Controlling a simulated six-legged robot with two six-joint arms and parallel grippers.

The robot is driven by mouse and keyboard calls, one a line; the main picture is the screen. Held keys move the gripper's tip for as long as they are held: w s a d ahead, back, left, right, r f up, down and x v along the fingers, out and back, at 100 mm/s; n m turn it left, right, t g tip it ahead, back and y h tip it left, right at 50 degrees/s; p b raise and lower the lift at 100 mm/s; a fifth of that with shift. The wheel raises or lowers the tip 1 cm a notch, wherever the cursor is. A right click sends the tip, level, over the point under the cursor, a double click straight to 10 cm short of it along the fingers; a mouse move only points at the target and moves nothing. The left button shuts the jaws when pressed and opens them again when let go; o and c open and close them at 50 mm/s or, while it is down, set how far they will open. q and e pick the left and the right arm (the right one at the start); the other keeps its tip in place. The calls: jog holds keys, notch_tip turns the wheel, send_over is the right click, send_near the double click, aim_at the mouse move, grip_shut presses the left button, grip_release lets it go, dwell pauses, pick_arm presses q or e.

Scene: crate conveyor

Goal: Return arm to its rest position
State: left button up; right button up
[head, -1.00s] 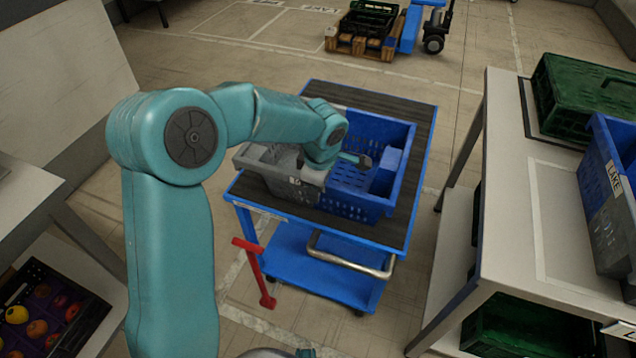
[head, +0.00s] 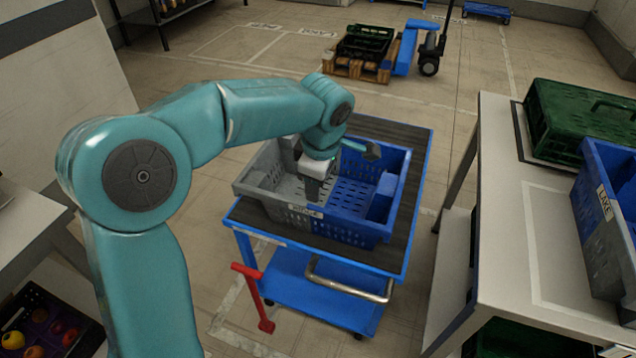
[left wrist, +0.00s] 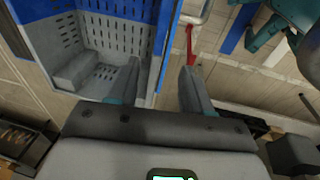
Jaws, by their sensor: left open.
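My left arm reaches in from the left in the head view. Its gripper (head: 312,192) points down and overlaps the crate's grey end there; I cannot tell its exact height. In the left wrist view the gripper (left wrist: 160,82) has its two fingers wide apart with nothing between them. The crate (head: 345,228), part grey and part blue with a label on its front, sits on the cart. In the left wrist view the crate (left wrist: 77,80) lies at the upper left, beside and partly behind the left finger. My right gripper is in neither view.
A white table (head: 520,230) at right holds a green crate (head: 575,120) and a blue-grey crate (head: 610,190). A pallet (head: 355,69) stands behind. Floor is clear between cart and pallet.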

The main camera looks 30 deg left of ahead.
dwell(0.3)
pick_arm(q)
jog(key=s+d+f+m+g+h+p, duration=0.25)
jog(key=s+d+f+m+p, duration=0.3)
jog(key=s+d+f, duration=0.5)
jog(key=s+d+f+m+g+h+p, duration=0.25)
jog(key=s+d+f+m+p, duration=0.35)
jog(key=s+f, duration=0.65)
jog(key=w+m+t, duration=0.1)
jog(key=m, duration=0.1)
jog(key=w+m+t, duration=0.1)
jog(key=m, duration=0.2)
jog(key=w+m+t+b, duration=0.1)
jog(key=m+t, duration=0.1)
jog(key=shift+w+d+r, duration=0.2)
jog(key=shift+d+r, duration=0.05)
jog(key=shift+d, duration=0.05)
